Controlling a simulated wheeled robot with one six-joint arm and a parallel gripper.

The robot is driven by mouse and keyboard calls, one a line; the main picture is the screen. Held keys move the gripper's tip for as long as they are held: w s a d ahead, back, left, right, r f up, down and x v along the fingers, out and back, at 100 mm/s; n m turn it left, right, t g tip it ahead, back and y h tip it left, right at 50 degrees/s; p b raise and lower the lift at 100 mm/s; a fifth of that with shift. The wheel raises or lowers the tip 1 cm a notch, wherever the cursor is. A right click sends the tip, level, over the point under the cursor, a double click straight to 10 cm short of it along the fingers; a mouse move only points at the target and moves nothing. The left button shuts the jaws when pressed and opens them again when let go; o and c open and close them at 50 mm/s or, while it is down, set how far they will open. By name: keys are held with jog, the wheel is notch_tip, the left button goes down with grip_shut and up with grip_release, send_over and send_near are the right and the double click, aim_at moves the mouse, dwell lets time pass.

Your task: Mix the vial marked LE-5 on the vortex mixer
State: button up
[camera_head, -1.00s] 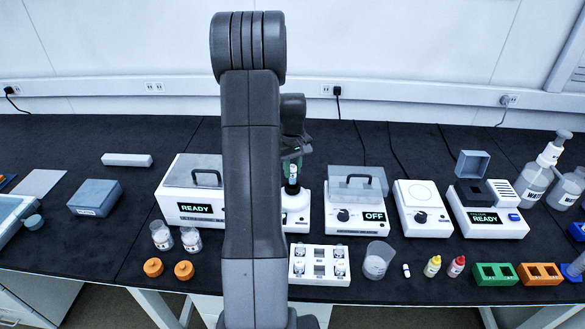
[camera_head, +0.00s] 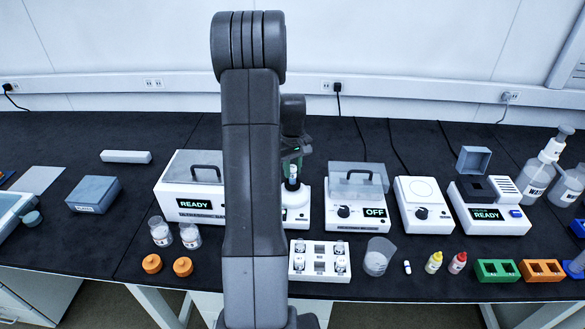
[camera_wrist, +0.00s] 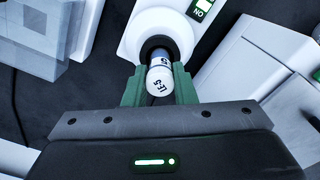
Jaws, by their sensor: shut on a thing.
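The vial marked LE-5 (camera_wrist: 160,80) has a white cap with dark lettering and a blue band, and is held between the green fingers of my gripper (camera_wrist: 160,88). Its lower end is over the dark round cup (camera_wrist: 152,48) of the white vortex mixer (camera_wrist: 127,45); I cannot tell how firmly it presses there. A small green display on the mixer (camera_wrist: 203,6) seems to read ON, upside down in the wrist view. In the head view, the mixer (camera_head: 299,214) is partly hidden behind my arm, and my gripper (camera_head: 291,163) is above its cup.
A white bath reading READY (camera_head: 180,204) stands left of the mixer, and a lidded device reading OFF (camera_head: 357,215) stands close on its right. A white vial rack (camera_head: 320,275), a beaker (camera_head: 377,258) and small bottles stand in front.

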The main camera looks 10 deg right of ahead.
aim_at(293, 167)
jog(key=shift+f+b, duration=0.5)
jog(key=shift+f, duration=0.2)
dwell(0.6)
jog(key=shift+r, duration=0.15)
dwell(2.6)
jog(key=o, duration=1.3)
jog(key=shift+o, duration=0.2)
jog(key=shift+r, duration=0.1)
jog(key=shift+r+p, duration=2.05)
jog(key=shift+r, duration=0.9)
